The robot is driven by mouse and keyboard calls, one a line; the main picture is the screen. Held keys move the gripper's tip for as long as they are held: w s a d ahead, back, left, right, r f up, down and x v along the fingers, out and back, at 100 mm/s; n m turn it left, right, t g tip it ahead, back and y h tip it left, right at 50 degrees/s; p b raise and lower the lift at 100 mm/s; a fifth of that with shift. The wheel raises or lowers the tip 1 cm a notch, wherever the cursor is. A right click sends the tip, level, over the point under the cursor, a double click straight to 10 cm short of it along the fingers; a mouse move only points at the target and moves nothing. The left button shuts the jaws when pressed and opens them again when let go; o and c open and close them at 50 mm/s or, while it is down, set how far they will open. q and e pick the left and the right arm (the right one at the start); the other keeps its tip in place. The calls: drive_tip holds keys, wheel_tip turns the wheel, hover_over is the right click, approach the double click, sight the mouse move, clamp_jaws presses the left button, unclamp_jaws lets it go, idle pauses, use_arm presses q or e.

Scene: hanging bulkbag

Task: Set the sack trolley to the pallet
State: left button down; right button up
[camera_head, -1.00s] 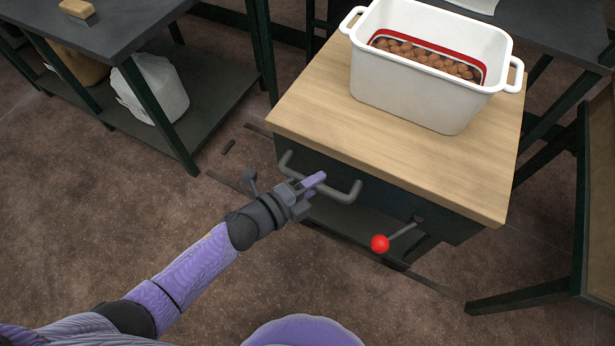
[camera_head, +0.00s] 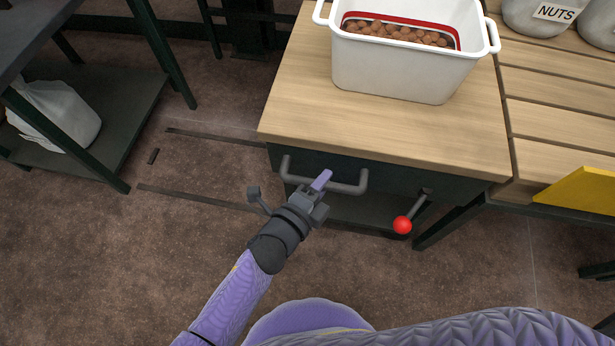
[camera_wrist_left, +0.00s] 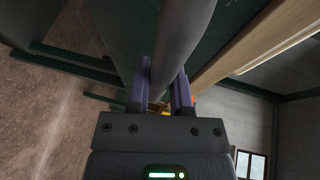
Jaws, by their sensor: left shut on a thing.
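The trolley is a dark-framed cart with a pale wooden top (camera_head: 400,135), a grey bar handle (camera_head: 350,187) on its near side and a red-knobbed lever (camera_head: 402,225) right of the handle. My left gripper (camera_head: 318,187) is shut on the left part of the handle. In the left wrist view the grey bar (camera_wrist_left: 178,45) runs between its two purple fingers (camera_wrist_left: 160,90). A white tub (camera_head: 405,65) of brown round nuts stands on the cart top. No pallet can be made out for certain. My right gripper is out of view.
A slatted wooden table (camera_head: 555,120) adjoins the cart's right side, with grey jars (camera_head: 540,14) labelled NUTS and a yellow panel (camera_head: 580,192). Dark floor strips (camera_head: 205,199) run left from the cart. A dark shelf rack (camera_head: 115,110) holds a white sack (camera_head: 55,115). Floor between is clear.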

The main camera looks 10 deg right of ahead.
use_arm(q)
drive_tip(key=shift+s+d+f, duration=0.1)
drive_tip(key=shift+s+d, duration=0.1)
drive_tip(key=shift+d, duration=0.05)
drive_tip(key=c, duration=0.5)
unclamp_jaws()
drive_tip(key=shift+d, duration=0.15)
drive_tip(key=shift+c, duration=0.2)
drive_tip(key=shift+s+a+r, duration=0.15)
drive_tip(key=shift+a+r, duration=0.05)
drive_tip(key=shift+a, duration=0.1)
drive_tip(key=p+v, duration=0.4)
drive_tip(key=v, duration=0.5)
drive_tip(key=shift+s, duration=0.15)
